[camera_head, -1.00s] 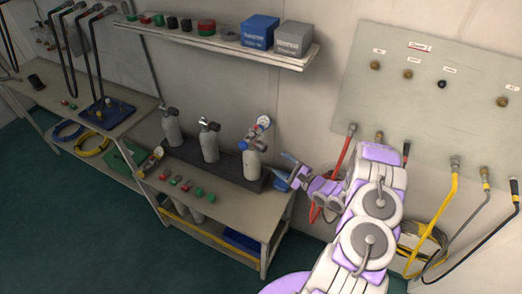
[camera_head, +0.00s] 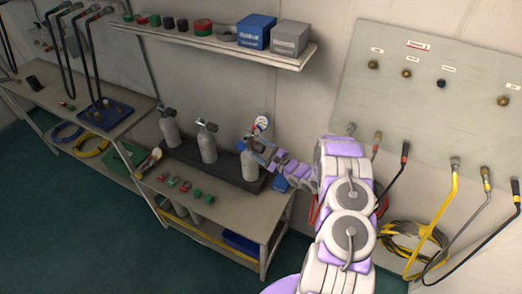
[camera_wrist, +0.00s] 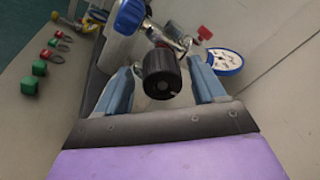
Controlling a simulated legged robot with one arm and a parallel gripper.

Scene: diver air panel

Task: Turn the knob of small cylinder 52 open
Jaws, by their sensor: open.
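Three small grey cylinders stand in a row in the head view: left (camera_head: 169,130), middle (camera_head: 208,147) and right (camera_head: 249,168). I cannot read a number 52 on any of them. The right one carries a regulator and a white round gauge (camera_head: 262,122). My gripper (camera_head: 264,156) is at the top of this right cylinder. In the wrist view a black knob (camera_wrist: 161,75) lies between the two blue-grey fingers of my open gripper (camera_wrist: 160,68), with a visible gap on each side. A blue regulator part (camera_wrist: 129,17) and the blue-rimmed gauge (camera_wrist: 225,61) are beyond it.
The cylinders stand in a dark rack (camera_head: 225,171) on a bench (camera_head: 225,207). Red and green small parts (camera_head: 185,186) lie in front. A shelf (camera_head: 215,43) with boxes is above. A hose panel (camera_head: 440,100) is on the right wall.

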